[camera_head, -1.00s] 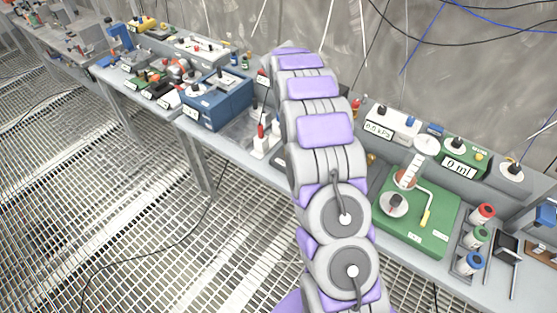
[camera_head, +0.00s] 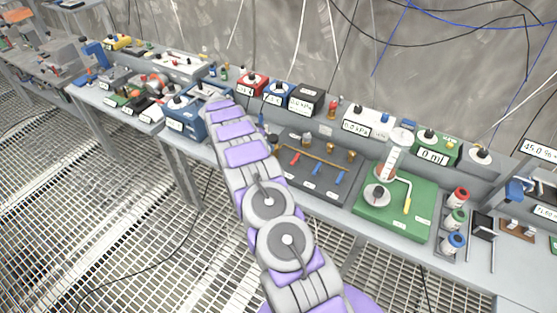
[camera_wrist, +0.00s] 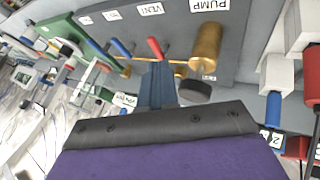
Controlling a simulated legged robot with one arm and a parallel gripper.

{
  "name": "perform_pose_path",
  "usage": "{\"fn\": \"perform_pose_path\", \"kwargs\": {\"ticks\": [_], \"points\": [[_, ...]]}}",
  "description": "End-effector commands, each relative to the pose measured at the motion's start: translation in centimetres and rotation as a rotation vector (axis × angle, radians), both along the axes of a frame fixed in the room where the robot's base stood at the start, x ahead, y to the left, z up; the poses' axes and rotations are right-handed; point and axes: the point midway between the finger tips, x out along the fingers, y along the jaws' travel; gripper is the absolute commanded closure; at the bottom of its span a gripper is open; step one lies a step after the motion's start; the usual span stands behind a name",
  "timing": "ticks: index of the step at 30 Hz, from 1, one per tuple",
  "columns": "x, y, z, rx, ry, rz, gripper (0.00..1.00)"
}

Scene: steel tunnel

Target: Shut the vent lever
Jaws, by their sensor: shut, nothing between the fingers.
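A dark grey valve board (camera_head: 312,184) lies on the bench in the head view, with a brass pipe (camera_head: 315,155) along it. A red lever (camera_head: 295,158) and two blue levers (camera_head: 328,173) sit on it. In the wrist view, where labels appear upside down, the red lever (camera_wrist: 155,47) is in line with the VENT label (camera_wrist: 150,9); a blue lever (camera_wrist: 121,47) is beside it. My gripper (camera_wrist: 158,68) is shut and empty, its tips appearing just below the red lever; contact cannot be told. In the head view my arm hides the gripper.
A brass cylinder with a dark knob (camera_wrist: 206,45) stands by the PUMP label, close right of my fingers in the wrist view. A green board (camera_head: 410,219) with a yellow-handled crank lies right of the valve board. Boxes and gauges line the back; a blue box (camera_head: 183,122) is left.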

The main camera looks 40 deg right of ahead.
Motion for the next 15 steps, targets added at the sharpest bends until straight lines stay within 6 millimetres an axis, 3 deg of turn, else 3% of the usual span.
{"fn": "perform_pose_path", "kwargs": {"ticks": [8,15], "points": [[-0.1,-0.1,-0.2,0.001,0.002,0.0,1.0],[-0.7,-1.0,-1.8,0.001,0.002,0.001,1.0]]}}
